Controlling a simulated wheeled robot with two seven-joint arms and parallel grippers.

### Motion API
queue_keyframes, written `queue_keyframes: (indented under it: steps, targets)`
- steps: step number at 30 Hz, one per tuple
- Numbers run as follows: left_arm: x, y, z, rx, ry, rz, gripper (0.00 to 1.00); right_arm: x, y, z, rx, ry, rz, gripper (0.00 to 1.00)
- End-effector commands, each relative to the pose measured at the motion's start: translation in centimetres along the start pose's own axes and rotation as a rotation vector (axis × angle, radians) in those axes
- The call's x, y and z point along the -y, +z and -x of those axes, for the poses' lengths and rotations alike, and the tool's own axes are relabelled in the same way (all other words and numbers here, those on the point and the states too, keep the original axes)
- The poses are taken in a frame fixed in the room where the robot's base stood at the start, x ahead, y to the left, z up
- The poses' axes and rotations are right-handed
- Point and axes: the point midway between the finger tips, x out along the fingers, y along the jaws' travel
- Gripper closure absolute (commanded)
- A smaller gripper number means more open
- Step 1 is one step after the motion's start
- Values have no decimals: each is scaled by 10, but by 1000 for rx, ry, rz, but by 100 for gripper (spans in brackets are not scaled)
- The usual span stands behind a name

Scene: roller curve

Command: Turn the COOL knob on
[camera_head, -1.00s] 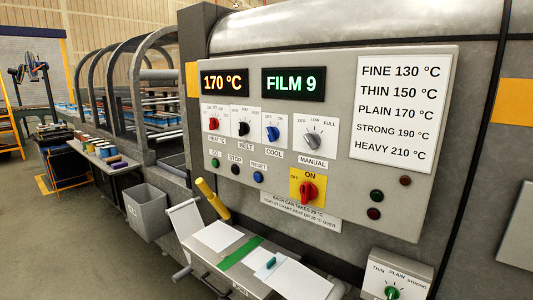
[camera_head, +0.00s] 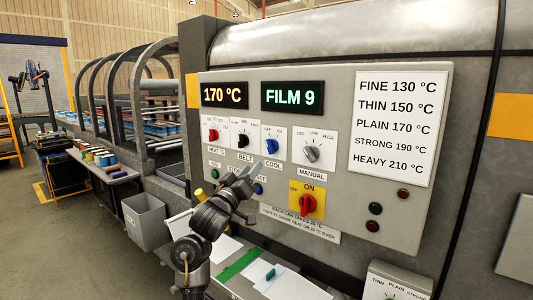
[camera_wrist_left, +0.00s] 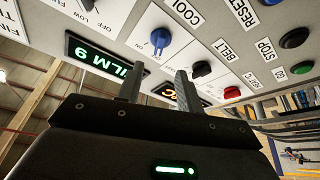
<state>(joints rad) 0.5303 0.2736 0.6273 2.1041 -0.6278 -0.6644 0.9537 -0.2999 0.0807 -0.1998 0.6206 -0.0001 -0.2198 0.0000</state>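The COOL knob (camera_head: 271,146) is blue, on a white plate marked OFF and ON on the grey control panel (camera_head: 345,175). I cannot tell its exact setting. In the left wrist view the blue knob (camera_wrist_left: 160,42) stands out from the tilted panel, beyond the finger tips. My left gripper (camera_head: 253,168) is in front of the panel, below and slightly left of the COOL knob, and hides part of the STOP and RESET area. In the left wrist view my left gripper (camera_wrist_left: 160,72) has its two fingers apart with nothing between them. My right gripper is out of view.
The black BELT knob (camera_head: 243,141) and red HEAT knob (camera_head: 213,134) are left of it; the grey MANUAL knob (camera_head: 312,154) is right. The blue RESET button (camera_head: 258,189) and red main switch (camera_head: 307,204) are below. Displays read 170 °C and FILM 9.

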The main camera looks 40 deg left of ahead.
Motion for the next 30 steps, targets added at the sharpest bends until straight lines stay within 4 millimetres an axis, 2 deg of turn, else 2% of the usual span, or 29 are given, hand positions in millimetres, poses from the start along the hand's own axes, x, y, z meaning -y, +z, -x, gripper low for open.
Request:
queue_keyframes:
  steps: [5, 12, 18, 24, 30]
  targets:
    - [-1, -1, -17, 1, 0, 4, 64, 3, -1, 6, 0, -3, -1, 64]
    - [-2, -2, -63, 2, 1, 4, 64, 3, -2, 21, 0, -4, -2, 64]
    - [-1, -1, -93, 4, 0, 1, 64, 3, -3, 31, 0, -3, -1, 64]
    - [-1, 1, -106, 3, 0, 0, 64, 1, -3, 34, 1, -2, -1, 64]
    - [0, 2, -107, 3, 0, -1, 64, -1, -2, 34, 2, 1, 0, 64]
